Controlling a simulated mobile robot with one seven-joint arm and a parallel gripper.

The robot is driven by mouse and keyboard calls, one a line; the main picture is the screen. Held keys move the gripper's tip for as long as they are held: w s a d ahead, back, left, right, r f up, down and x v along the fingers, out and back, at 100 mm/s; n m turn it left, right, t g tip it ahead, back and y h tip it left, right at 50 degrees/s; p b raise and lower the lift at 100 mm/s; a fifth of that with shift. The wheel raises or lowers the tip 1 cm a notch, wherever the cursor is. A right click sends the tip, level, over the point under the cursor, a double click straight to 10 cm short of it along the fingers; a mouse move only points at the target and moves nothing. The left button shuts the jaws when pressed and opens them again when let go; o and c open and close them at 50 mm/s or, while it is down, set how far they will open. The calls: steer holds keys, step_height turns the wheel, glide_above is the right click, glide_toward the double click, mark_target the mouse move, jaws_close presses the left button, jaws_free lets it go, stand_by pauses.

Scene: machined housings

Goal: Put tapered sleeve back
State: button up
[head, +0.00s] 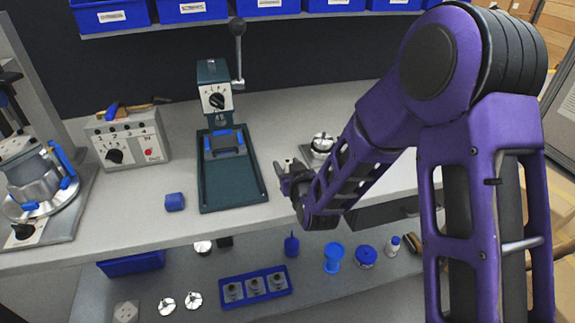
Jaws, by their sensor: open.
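My gripper (284,170) is open above the bench, at the right of the green press. A small pale piece (289,161) shows at its fingertips; I cannot tell whether it is a sleeve or part of the gripper. A round silver metal fixture (322,143) sits on a flat plate behind my gripper, partly hidden by my arm. A blue tray (225,301) on the lower shelf bears grey round parts (255,286) that look like sleeves. I cannot tell for sure which thing is the tapered sleeve.
The green press (207,187) stands mid-bench, with a blue block (174,202) at its left. A control box (128,140) and a clamped metal housing (38,183) stand further left. The lower shelf also holds blue items (333,258) and metal discs (193,300). Bench behind the fixture is clear.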

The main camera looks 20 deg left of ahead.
steer(key=v, duration=0.3)
steer(key=p+v, duration=0.1)
steer(key=v, duration=0.5)
steer(key=shift+s+d+r, duration=0.1)
steer(key=shift+s+r, duration=0.05)
steer(key=shift+r, duration=0.25)
steer(key=shift+s+d+p, duration=0.65)
steer(key=shift+s+p, duration=0.35)
steer(key=shift+p, duration=1.65)
steer(key=shift+w+r, duration=0.1)
